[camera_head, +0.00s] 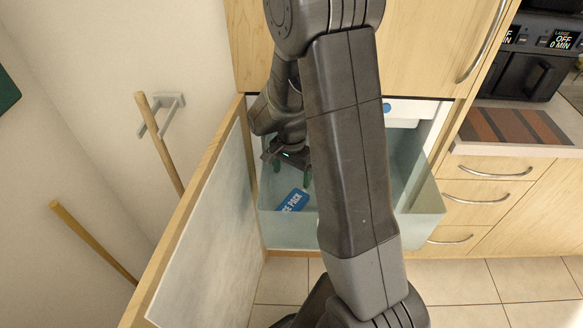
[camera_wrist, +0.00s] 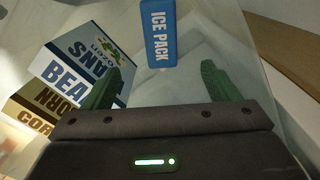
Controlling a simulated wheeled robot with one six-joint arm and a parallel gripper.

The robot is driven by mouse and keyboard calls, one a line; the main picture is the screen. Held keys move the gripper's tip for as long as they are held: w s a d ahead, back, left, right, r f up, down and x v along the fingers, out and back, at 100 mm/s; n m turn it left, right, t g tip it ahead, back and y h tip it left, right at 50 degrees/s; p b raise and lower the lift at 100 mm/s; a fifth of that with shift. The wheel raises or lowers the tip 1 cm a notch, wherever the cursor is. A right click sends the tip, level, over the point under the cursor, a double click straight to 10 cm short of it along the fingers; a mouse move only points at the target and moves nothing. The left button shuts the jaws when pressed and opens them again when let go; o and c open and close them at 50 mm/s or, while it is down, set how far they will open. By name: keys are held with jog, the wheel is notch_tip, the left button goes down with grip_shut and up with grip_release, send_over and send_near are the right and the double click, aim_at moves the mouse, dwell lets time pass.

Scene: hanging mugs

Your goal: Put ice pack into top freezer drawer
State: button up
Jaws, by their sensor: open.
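The blue ice pack (camera_head: 291,201), with white lettering, lies inside the clear pulled-out freezer drawer (camera_head: 424,226), left of my arm in the head view. In the wrist view the ice pack (camera_wrist: 158,35) shows beyond the fingertips, roughly centred between them. My gripper (camera_head: 291,172) is open and empty, with its green fingers pointing down into the drawer. In the wrist view the fingers of my gripper (camera_wrist: 162,78) are wide apart, with nothing between them. My arm hides the middle of the drawer in the head view.
In the wrist view a beans box (camera_wrist: 75,68) and a corn box (camera_wrist: 30,108) stand left of the ice pack. The open freezer door (camera_head: 207,235) borders the drawer on the left. Drawer fronts (camera_head: 480,190) and a counter (camera_head: 510,145) lie to the right.

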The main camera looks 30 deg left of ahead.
notch_tip(320, 180, up, 14)
dwell(0.5)
jog(key=shift+f, duration=0.15)
dwell(0.3)
notch_tip(320, 180, down, 10)
jog(key=p, duration=0.3)
dwell(0.7)
dwell(0.3)
